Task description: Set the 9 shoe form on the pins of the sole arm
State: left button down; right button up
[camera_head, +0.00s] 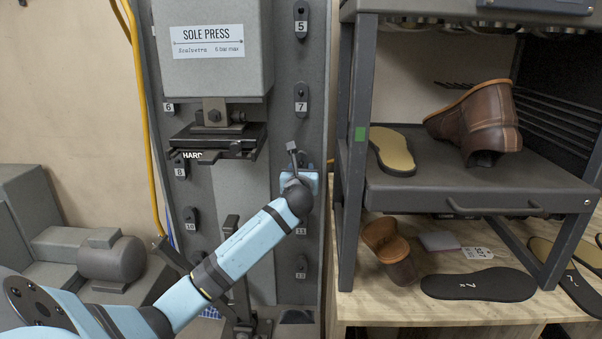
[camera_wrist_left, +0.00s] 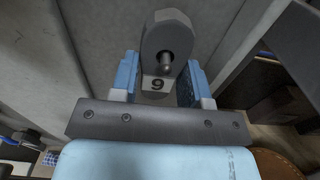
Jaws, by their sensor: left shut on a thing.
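The 9 shoe form (camera_wrist_left: 165,38) is a dark grey rounded piece on a peg, above a label reading 9 in the left wrist view. My left gripper (camera_wrist_left: 161,70) is shut on it, with a blue finger on each side. In the head view my left gripper (camera_head: 300,178) is at the right column of the grey panel, between the 7 and 11 places; there it mostly hides the form. A dark upright post (camera_head: 231,226) stands low in front of the panel; I cannot tell whether it is the sole arm. No pins are clear. My right gripper is not in view.
Other numbered forms, such as 7 (camera_head: 301,92), hang on the panel. The sole press (camera_head: 213,45) is above left. A dark rack (camera_head: 480,190) with a brown boot (camera_head: 480,122) stands close on the right, over a wooden bench (camera_head: 400,308). A yellow hose (camera_head: 147,140) runs down at left.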

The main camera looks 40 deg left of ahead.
pick_arm(q)
jog(key=shift+v, duration=2.55)
